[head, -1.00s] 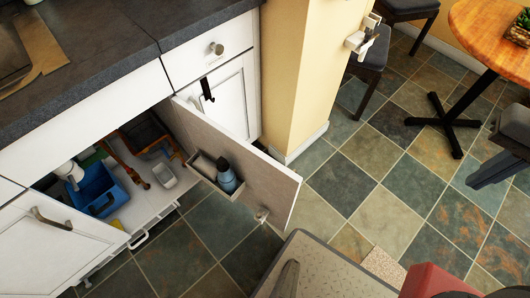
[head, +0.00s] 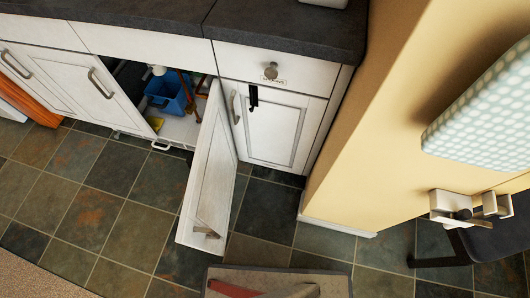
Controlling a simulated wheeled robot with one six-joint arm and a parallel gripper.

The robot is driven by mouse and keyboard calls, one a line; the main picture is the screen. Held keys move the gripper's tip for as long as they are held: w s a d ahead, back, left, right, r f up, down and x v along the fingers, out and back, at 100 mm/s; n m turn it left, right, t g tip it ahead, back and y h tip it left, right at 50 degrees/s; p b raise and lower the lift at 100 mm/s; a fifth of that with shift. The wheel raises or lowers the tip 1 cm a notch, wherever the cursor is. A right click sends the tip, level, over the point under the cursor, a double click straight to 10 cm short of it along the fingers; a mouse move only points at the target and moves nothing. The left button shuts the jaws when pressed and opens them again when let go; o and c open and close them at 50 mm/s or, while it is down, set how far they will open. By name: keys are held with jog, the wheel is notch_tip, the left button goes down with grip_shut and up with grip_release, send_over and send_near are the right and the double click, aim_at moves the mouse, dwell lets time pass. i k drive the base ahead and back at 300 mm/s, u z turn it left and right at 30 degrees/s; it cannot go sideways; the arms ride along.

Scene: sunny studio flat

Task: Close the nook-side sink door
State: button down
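The nook-side sink door (head: 212,175) is a white panelled door that stands wide open, jutting out from the cabinet front over the floor tiles. It is hinged at the right side of the sink opening. In the open cabinet (head: 190,128) there is a blue caddy (head: 168,92) and a yellow item (head: 155,123). My gripper is not in view; only part of my own body shows at the bottom edge, below the door.
A closed white cupboard door (head: 270,125) under a drawer (head: 270,71) is right of the opening. Another closed door (head: 98,85) is on the left. A yellow wall (head: 375,150) bears a dotted ironing board (head: 485,110) and a white bracket (head: 455,206). Floor tiles (head: 110,205) left of the door are clear.

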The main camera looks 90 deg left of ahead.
aim_at(203, 224)
jog(key=i, duration=0.4)
jog(key=u, duration=2.75)
jog(key=k, duration=0.95)
jog(key=u, duration=1.05)
jog(key=i, duration=0.5)
